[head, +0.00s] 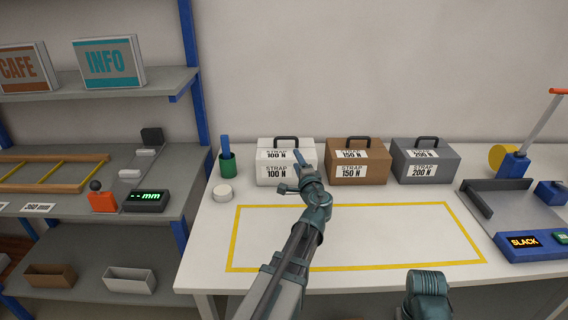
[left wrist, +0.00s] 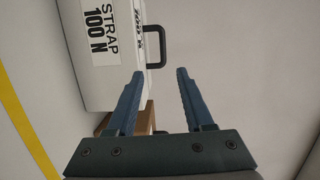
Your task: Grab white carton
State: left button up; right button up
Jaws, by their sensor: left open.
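The white carton (head: 268,174), marked STRAP 100 N, stands upright at the back left of the white table, with a dark handle on top. My left gripper (head: 293,174) is open and empty in front of the carton in the head view, overlapping part of its front. In the left wrist view, the carton (left wrist: 95,60) shows at upper left. Its handle (left wrist: 161,48) is ahead of my open left fingers (left wrist: 160,73), near the gap between their tips. I cannot tell whether the fingers touch the carton. My right gripper is not in view.
A brown carton (head: 357,174) and a grey carton (head: 428,164) stand to the right of the white one. A yellow outline (head: 350,205) marks clear table in front. A device (head: 522,200) is at right.

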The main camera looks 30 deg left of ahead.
aim_at(287, 149)
pick_arm(q)
jog(key=shift+w+a+r, duration=0.2)
jog(key=shift+w+a, duration=0.05)
jog(key=shift+w, duration=0.05)
jog(key=x, duration=0.7)
jog(key=shift+w+a, duration=0.2)
jog(key=shift+w, duration=0.1)
jog(key=shift+x, duration=3)
jog(key=shift+s, duration=0.2)
grip_shut()
